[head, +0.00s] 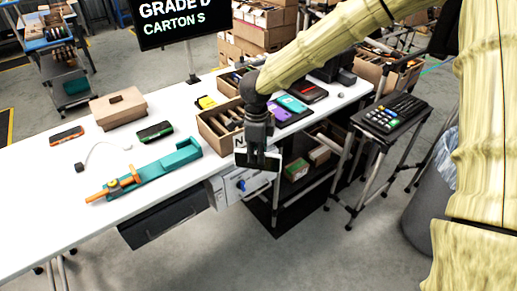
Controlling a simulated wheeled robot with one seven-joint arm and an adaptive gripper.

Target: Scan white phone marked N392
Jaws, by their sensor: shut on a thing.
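My gripper (258,165) is shut on a phone (243,159) with a pale edge. It holds the phone in front of the table's front edge, just below an open carton. The gripper's fingers cover much of the phone, and no N392 marking can be read on it. A dark flat device with a red strip (307,92) lies at the back right of the table. Whether it is the scanner, I cannot tell.
An open carton (214,146) with brown dividers stands behind my gripper. Purple and teal phones (291,103) lie right of it. A teal tool (165,168) lies left on the white table (50,190). A keypad stand (390,115) is at the right.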

